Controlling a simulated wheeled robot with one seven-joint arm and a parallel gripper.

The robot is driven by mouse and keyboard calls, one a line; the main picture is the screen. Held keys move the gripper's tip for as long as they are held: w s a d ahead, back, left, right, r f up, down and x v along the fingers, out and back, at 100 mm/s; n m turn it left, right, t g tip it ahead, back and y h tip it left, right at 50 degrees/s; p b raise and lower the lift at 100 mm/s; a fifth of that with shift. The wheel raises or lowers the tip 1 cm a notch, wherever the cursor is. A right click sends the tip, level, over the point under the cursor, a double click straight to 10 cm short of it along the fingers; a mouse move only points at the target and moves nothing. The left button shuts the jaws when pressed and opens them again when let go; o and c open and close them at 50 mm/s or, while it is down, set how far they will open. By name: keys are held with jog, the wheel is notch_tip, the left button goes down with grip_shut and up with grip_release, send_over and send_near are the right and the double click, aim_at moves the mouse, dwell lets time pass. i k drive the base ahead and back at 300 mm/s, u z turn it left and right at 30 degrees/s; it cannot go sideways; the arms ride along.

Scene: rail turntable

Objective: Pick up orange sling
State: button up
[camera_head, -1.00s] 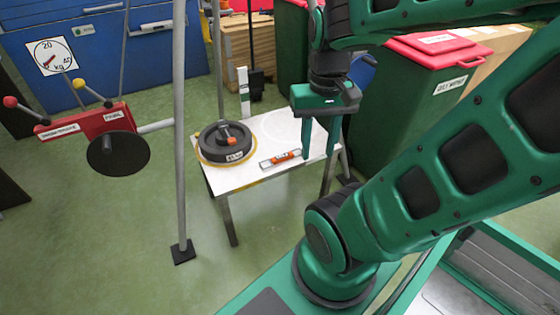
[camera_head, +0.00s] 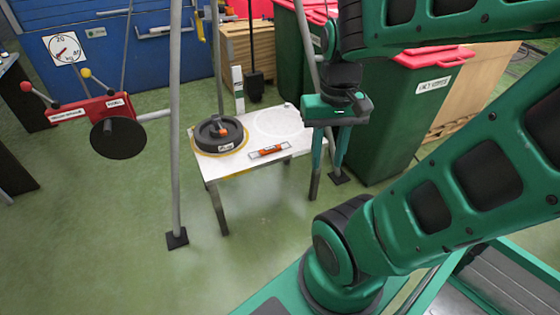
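A small orange piece (camera_head: 270,151) lies across a flat, silvery bar on the front right part of a white table (camera_head: 230,168). It may be the orange sling, but it is too small to tell. A black round weight (camera_head: 208,142) with an orange part on top sits on the table's left side, within a yellow ring. My gripper (camera_head: 328,168) points down by the table's right edge, to the right of the orange piece and apart from it. Its two green fingers are spread, with nothing seen between them.
Grey frame poles (camera_head: 176,150) stand around the table. A red lever unit with a black disc (camera_head: 118,138) is at left. Green bins with red lids (camera_head: 400,110) stand behind my gripper at right. A white upright piece (camera_head: 238,88) is at the table's back. Front-left floor is clear.

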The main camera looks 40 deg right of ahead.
aim_at(274, 149)
jog(key=k, duration=0.8)
jog(key=z, duration=0.5)
jog(key=i, duration=0.7)
jog(key=z, duration=0.5)
jog(key=i, duration=1.35)
jog(key=u, duration=0.55)
